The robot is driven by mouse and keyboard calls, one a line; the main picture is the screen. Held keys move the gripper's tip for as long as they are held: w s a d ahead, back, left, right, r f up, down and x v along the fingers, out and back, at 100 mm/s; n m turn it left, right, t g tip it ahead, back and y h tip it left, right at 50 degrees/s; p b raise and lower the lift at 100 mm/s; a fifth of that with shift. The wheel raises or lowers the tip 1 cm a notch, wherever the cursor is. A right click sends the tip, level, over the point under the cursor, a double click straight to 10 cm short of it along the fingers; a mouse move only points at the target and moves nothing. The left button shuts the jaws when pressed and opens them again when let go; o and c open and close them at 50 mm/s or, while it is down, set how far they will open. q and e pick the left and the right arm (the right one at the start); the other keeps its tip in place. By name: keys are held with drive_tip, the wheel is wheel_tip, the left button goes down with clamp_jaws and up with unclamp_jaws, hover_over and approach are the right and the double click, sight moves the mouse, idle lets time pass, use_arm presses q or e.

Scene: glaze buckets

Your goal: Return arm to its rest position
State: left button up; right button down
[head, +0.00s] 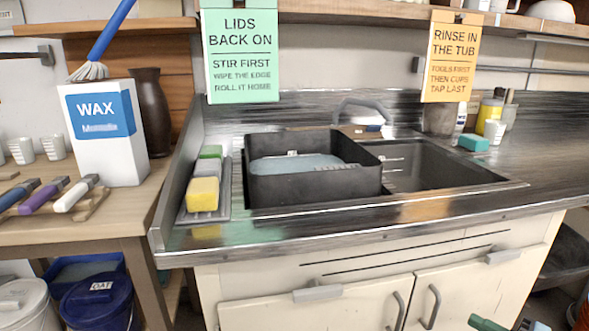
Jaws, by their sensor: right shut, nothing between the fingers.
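A small part of what looks like my right gripper (531,325) shows at the bottom edge of the head view, right of centre. It is low in front of the cream cabinet, below the counter and apart from it. It is shut, with nothing seen held in it. Most of it and of its arm is cut off by the frame. My left gripper is not in view.
A metal counter (330,220) holds a sink (440,165), a black tub (310,188) of bluish liquid and a sponge tray (222,200). A wooden table (110,222) with a wax carton (105,140) stands left. Lidded buckets (98,303) sit below it.

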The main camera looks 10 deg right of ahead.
drive_tip(key=s+a+f+m+h+p, duration=0.3)
drive_tip(key=s+a+m+p, duration=0.3)
drive_tip(key=s+m, duration=0.15)
drive_tip(key=s+a+f+m+h+p, duration=0.35)
drive_tip(key=s+a+m+p, duration=0.25)
drive_tip(key=s, duration=0.3)
use_arm(q)
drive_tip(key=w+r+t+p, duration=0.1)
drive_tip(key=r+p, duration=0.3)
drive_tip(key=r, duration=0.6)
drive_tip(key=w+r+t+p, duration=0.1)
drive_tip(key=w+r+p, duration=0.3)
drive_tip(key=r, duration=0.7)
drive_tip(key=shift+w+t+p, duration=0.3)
drive_tip(key=shift+p, duration=0.2)
use_arm(e)
drive_tip(key=s+a+r+m+g, duration=0.2)
drive_tip(key=s+a, duration=0.4)
drive_tip(key=s, duration=0.3)
drive_tip(key=s+a+r+m+g+h, duration=0.1)
drive_tip(key=s+a+r+m+g, duration=0.2)
drive_tip(key=s+a+m, duration=0.4)
drive_tip(key=s+g, duration=0.1)
drive_tip(key=s, duration=0.1)
drive_tip(key=shift+s+a, duration=0.2)
drive_tip(key=shift+s, duration=0.2)
drive_tip(key=shift+h, duration=0.25)
